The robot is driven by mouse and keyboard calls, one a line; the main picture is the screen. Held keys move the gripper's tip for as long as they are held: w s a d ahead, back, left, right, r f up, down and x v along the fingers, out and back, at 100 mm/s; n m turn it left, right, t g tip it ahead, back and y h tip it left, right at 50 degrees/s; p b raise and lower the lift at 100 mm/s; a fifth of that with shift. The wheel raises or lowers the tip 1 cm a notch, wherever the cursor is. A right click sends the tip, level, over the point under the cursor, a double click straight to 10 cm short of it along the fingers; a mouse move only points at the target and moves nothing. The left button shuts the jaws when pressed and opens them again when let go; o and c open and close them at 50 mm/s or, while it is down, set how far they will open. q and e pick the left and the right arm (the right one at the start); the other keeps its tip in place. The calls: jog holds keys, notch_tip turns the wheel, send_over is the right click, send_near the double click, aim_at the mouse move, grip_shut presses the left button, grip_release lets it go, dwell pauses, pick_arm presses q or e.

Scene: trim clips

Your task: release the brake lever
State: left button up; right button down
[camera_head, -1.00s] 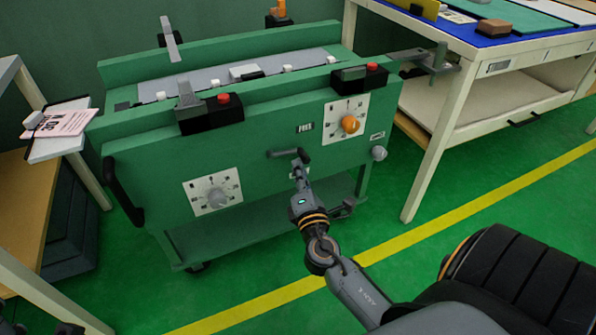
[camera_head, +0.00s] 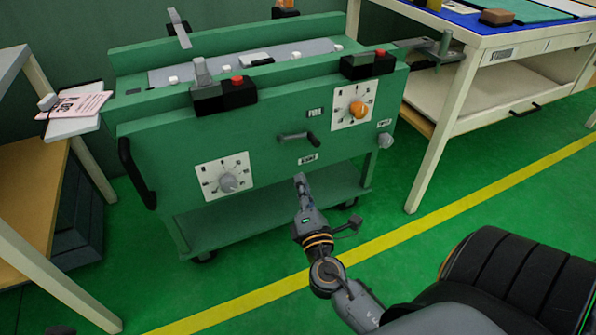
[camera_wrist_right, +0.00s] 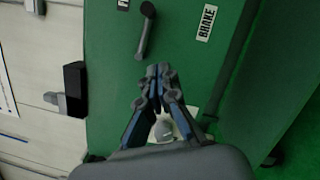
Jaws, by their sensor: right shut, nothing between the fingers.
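The brake lever (camera_head: 297,138) is a short grey bar with a dark knob, lying about level on the front of the green machine (camera_head: 270,175). A small white label (camera_head: 308,159) sits just below it. In the right wrist view the lever (camera_wrist_right: 144,35) shows beside a label reading BRAKE (camera_wrist_right: 206,23). My right gripper (camera_head: 299,178) is shut and empty, below the lever and apart from it in the head view. In the right wrist view its fingertips (camera_wrist_right: 158,72) point toward the lever's pivot end. My left gripper is not in view.
The machine front also carries an orange dial (camera_head: 357,108), a grey dial (camera_head: 228,182), a grey knob (camera_head: 386,140) and a black side handle (camera_head: 134,172). Two black clamps with red buttons sit on its top edge. A white-legged table (camera_head: 440,130) stands right. Green floor is clear in front.

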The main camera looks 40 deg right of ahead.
jog(key=v, duration=0.3)
jog(key=shift+s+a, duration=0.1)
jog(key=shift+s, duration=0.05)
dwell(0.5)
